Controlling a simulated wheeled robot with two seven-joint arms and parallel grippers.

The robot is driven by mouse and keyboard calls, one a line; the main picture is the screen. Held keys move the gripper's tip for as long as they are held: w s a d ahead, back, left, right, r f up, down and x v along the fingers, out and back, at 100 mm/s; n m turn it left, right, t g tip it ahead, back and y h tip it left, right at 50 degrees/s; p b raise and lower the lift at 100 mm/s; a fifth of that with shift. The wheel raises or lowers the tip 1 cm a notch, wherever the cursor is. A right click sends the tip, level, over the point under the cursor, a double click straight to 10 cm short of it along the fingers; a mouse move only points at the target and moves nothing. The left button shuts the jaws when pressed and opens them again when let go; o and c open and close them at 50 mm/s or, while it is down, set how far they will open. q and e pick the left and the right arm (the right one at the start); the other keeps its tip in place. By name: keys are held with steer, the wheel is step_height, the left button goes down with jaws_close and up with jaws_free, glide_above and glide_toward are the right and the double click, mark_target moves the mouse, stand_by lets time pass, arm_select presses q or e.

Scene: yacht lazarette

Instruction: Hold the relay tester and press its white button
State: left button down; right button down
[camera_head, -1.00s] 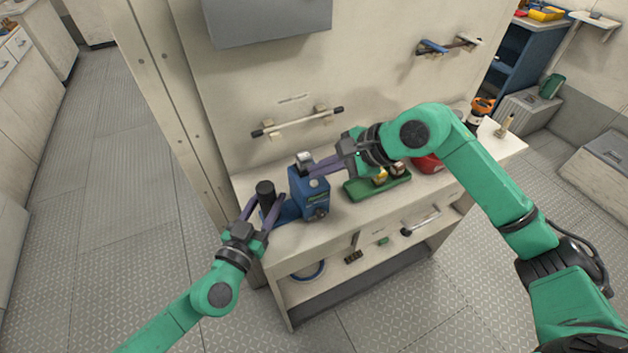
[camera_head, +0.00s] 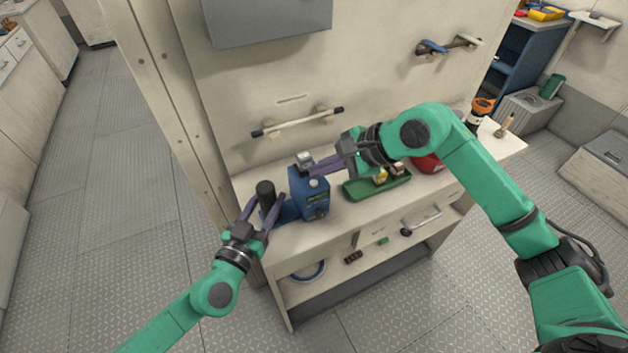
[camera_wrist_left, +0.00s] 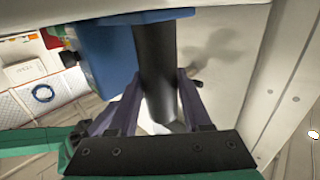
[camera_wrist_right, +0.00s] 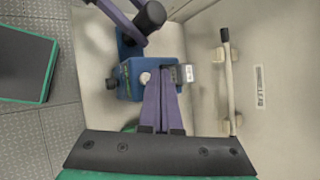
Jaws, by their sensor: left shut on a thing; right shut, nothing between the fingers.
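The relay tester (camera_head: 311,198) is a blue box with a black upright handle (camera_head: 265,190) at its left, standing on the bench top. My left gripper (camera_head: 262,208) is shut on that handle; the left wrist view shows the handle (camera_wrist_left: 155,62) between the fingers. The white button (camera_head: 314,183) is on top of the box and also shows in the right wrist view (camera_wrist_right: 145,78). My right gripper (camera_head: 313,172) is shut and empty, its tips close beside the button, between it and a small grey block (camera_head: 304,159). I cannot tell whether the tips touch the box.
A green tray (camera_head: 365,189) with small parts lies right of the tester, with a red object (camera_head: 428,164) beyond it. A wall rail (camera_head: 300,122) is behind the tester. Several small items lie on the lower shelf. The bench front edge is clear.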

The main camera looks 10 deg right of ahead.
mark_target(320, 185)
stand_by(0.8)
steer(key=shift+f, duration=0.4)
steer(key=shift+f, duration=0.4)
stand_by(0.4)
steer(key=shift+r, duration=0.8)
steer(key=shift+r, duration=0.1)
step_height(320, 185, up, 5)
steer(key=shift+f, duration=0.1)
stand_by(0.3)
stand_by(0.5)
